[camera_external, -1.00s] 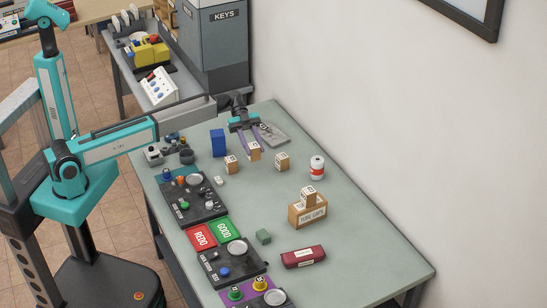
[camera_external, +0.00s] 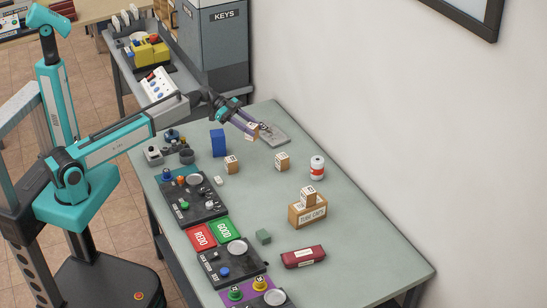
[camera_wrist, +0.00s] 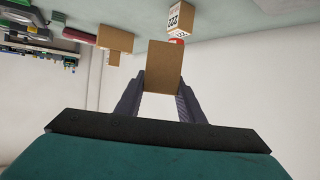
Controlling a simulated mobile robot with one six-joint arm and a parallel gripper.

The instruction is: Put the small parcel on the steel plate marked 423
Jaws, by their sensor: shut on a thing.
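The small parcel (camera_external: 252,131) is a brown box with a white label. My gripper (camera_external: 257,129) is shut on it, and the fingers slant down to the right in the external view. In the wrist view the parcel (camera_wrist: 163,66) sits between both fingers, showing a plain brown face. The steel plate (camera_external: 277,136) lies flat at the far end of the table, by the wall. The parcel is beside or above the plate's left edge; I cannot tell the exact gap. The plate's marking is too small to read.
Two other brown parcels stand on the table (camera_external: 231,165) (camera_external: 282,161). A blue box (camera_external: 218,142) stands to the left of the plate. A white-and-red can (camera_external: 317,167) and a tube caps box (camera_external: 308,214) stand nearer. The table right of the plate is clear.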

